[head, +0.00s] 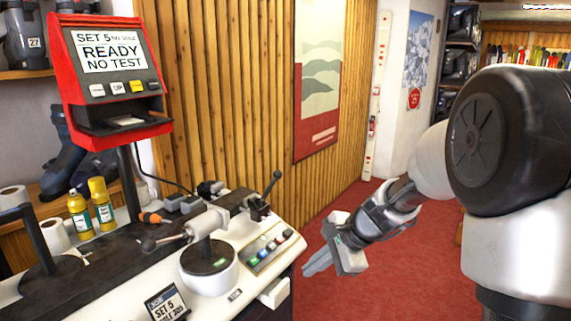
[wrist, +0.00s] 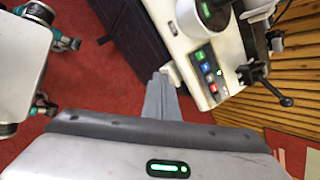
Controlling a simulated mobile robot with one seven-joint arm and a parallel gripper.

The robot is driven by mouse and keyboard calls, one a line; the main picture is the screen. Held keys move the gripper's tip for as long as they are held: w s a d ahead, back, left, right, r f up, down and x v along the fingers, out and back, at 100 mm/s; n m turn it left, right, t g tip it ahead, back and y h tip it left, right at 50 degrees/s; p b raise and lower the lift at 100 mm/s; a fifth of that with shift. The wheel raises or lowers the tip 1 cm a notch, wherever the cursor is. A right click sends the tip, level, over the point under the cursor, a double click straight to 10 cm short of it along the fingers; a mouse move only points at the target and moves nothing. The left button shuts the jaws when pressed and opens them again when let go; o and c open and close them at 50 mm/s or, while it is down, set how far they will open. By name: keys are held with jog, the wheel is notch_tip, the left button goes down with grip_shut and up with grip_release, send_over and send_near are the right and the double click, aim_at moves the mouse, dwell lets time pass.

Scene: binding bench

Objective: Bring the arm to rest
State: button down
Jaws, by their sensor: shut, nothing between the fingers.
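My gripper (head: 322,262) is shut and empty. In the head view it hangs in the air just right of the bench's front right corner, over the red floor, with its fingers pointing left and down. The wrist view shows its grey fingers (wrist: 158,97) together, beside the edge of the white bench top (wrist: 200,90). My arm reaches in from the right side of the head view, bent at the elbow. The fingers look apart from the bench, though the exact gap is hard to tell.
The bench (head: 245,290) carries a round white post base (head: 209,270), colored buttons (head: 270,248) and levers. A red display (head: 108,60) reads "SET 5 NO SOLE, READY NO TEST". Bottles (head: 80,212) stand behind. Red carpet (head: 420,270) lies open around my gripper.

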jog(key=s+d+r+n+t+h, duration=0.1)
jog(key=s+d+r+n+h, duration=0.1)
jog(key=s+r+n, duration=0.45)
jog(key=s+d+r+n+h, duration=0.2)
jog(key=s+d+n, duration=0.1)
jog(key=s, duration=0.7)
jog(key=s+d+r+n+t+h, duration=0.15)
jog(key=s+r+n, duration=0.3)
jog(key=s, duration=0.45)
notch_tip(320, 180, up, 18)
jog(key=p, duration=1.8)
jog(key=shift+w+d+f+n+g, duration=0.15)
jog(key=shift+d+f+n+g, duration=0.1)
jog(key=shift+d+n+g, duration=0.15)
